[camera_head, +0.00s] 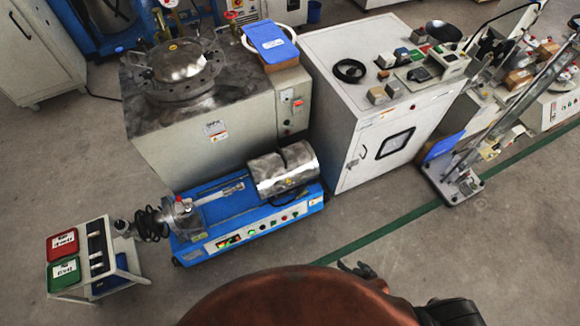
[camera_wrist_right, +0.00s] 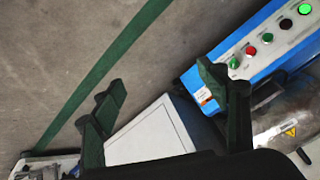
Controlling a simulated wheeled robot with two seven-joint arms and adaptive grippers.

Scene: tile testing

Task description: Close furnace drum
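The furnace drum (camera_head: 284,170) is a silver metal cylinder with a dark split across its top. It lies on the right end of a blue base unit (camera_head: 250,222), and part of it also shows at the lower right in the right wrist view (camera_wrist_right: 290,117). I cannot tell how far its shell is open. My right gripper (camera_head: 358,268) is in front of and below the drum, apart from it. In the right wrist view its two dark green fingers (camera_wrist_right: 160,92) are spread, with nothing gripped between them. My left gripper is not in view.
A large grey furnace cabinet (camera_head: 190,150) and a white cabinet (camera_head: 355,120) stand behind the blue unit. A small stand with red and green trays (camera_head: 65,255) is at the left. Bare floor with a green line (camera_head: 390,226) lies to the right.

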